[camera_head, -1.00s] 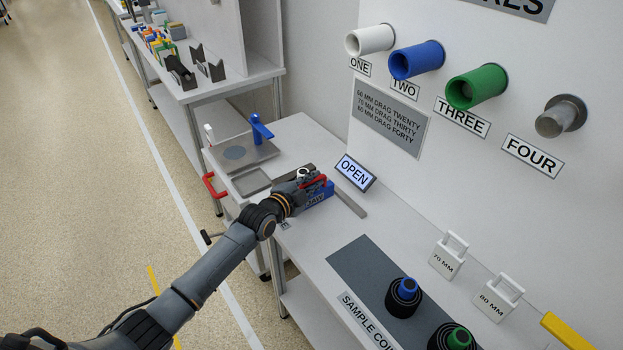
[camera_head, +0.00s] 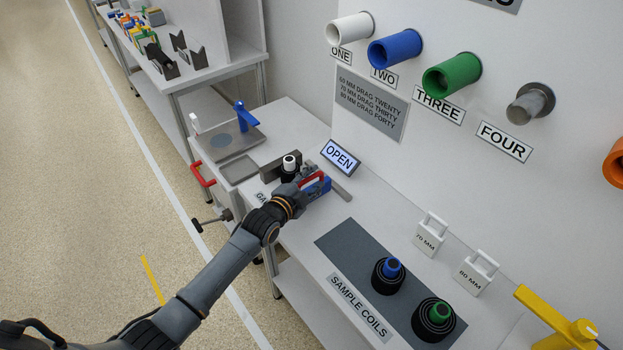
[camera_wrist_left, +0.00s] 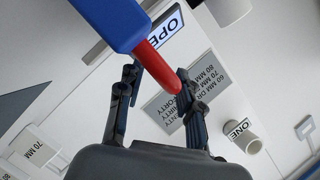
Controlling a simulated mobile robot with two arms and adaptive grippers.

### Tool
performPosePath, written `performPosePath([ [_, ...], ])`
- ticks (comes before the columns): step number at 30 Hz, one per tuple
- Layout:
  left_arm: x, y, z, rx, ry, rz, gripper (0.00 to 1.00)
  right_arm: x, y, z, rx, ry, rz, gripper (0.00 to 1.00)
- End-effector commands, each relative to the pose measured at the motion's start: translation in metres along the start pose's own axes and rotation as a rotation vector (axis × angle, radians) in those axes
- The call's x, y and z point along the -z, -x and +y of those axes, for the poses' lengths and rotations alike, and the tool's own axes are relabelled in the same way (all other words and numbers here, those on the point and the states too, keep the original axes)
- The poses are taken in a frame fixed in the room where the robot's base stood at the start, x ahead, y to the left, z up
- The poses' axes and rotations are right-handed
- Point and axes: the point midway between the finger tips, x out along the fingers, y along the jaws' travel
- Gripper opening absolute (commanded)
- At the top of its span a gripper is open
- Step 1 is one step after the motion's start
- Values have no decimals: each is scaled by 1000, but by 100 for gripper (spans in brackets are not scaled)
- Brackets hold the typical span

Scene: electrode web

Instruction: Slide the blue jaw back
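The blue jaw (camera_head: 319,188) sits on the bench below the OPEN display, with a red handle (camera_head: 313,180) on it. In the left wrist view the blue jaw (camera_wrist_left: 108,20) fills the top and its red handle (camera_wrist_left: 157,62) reaches down between my fingertips. My left gripper (camera_head: 303,184) is at the handle and hides part of the jaw. In the wrist view my left gripper (camera_wrist_left: 158,85) has its fingers spread, one on each side of the handle. A dark coil with a white core (camera_head: 290,161) stands between the grey block (camera_head: 270,167) and the blue jaw. My right gripper is out of view.
The lit OPEN display (camera_head: 340,156) stands just behind the jaw. A grey rail (camera_head: 342,191) extends right of it. A red-handled lever (camera_head: 203,174) is at the bench's left edge. Sample coils stand on a dark mat (camera_head: 340,242) at the right front.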

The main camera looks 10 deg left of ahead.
Motion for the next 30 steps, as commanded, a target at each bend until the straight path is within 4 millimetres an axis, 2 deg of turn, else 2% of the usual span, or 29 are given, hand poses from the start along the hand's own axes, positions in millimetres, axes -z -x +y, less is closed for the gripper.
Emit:
performPosePath([
  [5, -1, 3, -1, 1, -1, -1, 36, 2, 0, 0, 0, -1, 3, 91],
  [8, -1, 12, 0, 0, 0, -1, 36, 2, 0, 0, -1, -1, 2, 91],
  [21, 0, 92, 1, -1, -3, 0, 36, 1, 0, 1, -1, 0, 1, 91],
  [25, 0, 110, 1, -1, -1, -1, 36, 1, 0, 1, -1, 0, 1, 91],
  [30, 1, 120, 1, -1, -2, 0, 36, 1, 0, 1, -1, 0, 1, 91],
])
